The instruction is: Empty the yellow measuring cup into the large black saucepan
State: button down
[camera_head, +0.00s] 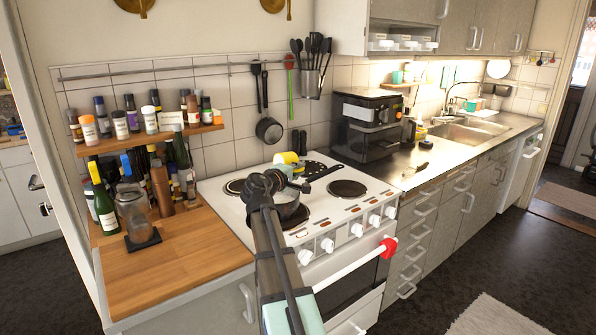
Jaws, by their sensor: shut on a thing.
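The yellow measuring cup (287,158) is above the cooker, just beyond my gripper (291,177), and looks tilted. My gripper is shut on the cup; the dark wrist hides part of the grip. I cannot see the contents of the cup or saucepan.
A wooden counter with bottles (104,205) and a glass jar (136,215) is at left.

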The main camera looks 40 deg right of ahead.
jog(key=shift+a+f+h+b, duration=0.15)
jog(key=shift+h+b, duration=0.25)
jog(key=shift+b, duration=0.7)
jog(key=shift+r+p, duration=0.2)
jog(key=shift+p, duration=0.25)
jog(key=shift+r+p, duration=0.15)
jog(key=shift+p, duration=0.25)
jog(key=shift+d+r+y+p, duration=0.2)
jog(key=shift+y+p, duration=0.3)
jog(key=shift+p, duration=0.6)
jog(key=shift+y+p, duration=0.3)
jog(key=shift+p, duration=0.55)
jog(key=shift+d+y+p, duration=0.1)
jog(key=shift+y+p, duration=0.2)
jog(key=shift+p, duration=0.35)
jog(key=shift+m+p, duration=0.3)
jog(key=y+p, duration=0.1)
jog(key=p, duration=0.2)
jog(key=shift+d+r, duration=0.15)
jog(key=shift+r, duration=0.05)
jog(key=shift+p, duration=0.4)
